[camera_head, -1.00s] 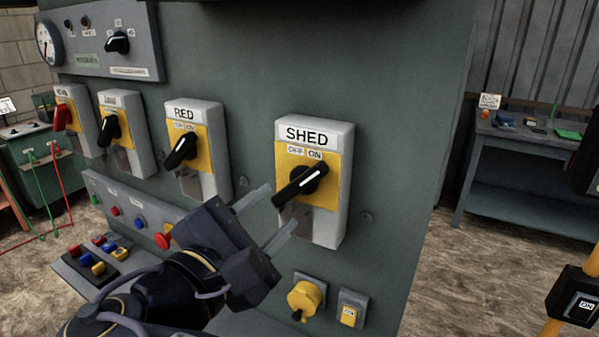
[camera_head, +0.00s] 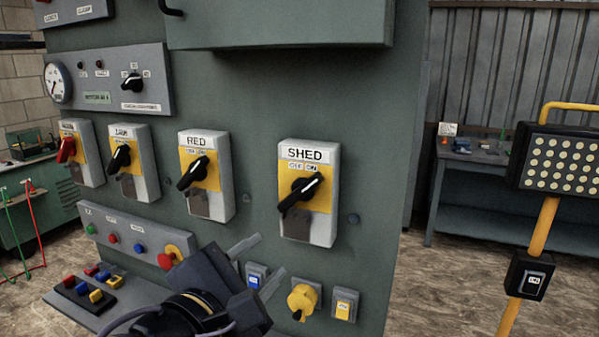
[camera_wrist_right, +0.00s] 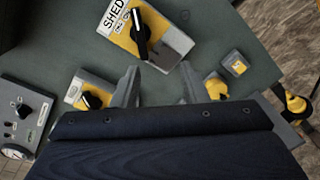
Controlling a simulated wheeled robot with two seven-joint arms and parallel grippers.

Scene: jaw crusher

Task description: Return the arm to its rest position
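My right gripper (camera_head: 258,264) is low in front of the green control cabinet (camera_head: 262,110), below and left of the SHED switch. Its two fingers are apart with nothing between them; the right wrist view also shows the open fingers (camera_wrist_right: 158,88). The SHED switch (camera_head: 321,228) is a white box with a yellow plate and a black knob (camera_head: 300,193), whose handle slants from lower left to upper right. The gripper is clear of this knob. My left gripper is not in view.
More rotary switches stand left of SHED, including RED (camera_head: 222,165). A button panel (camera_head: 130,238) and a yellow knob (camera_head: 302,300) are near the gripper. A yellow post with a lamp panel (camera_head: 560,160) stands at right. A workbench (camera_head: 480,195) is behind.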

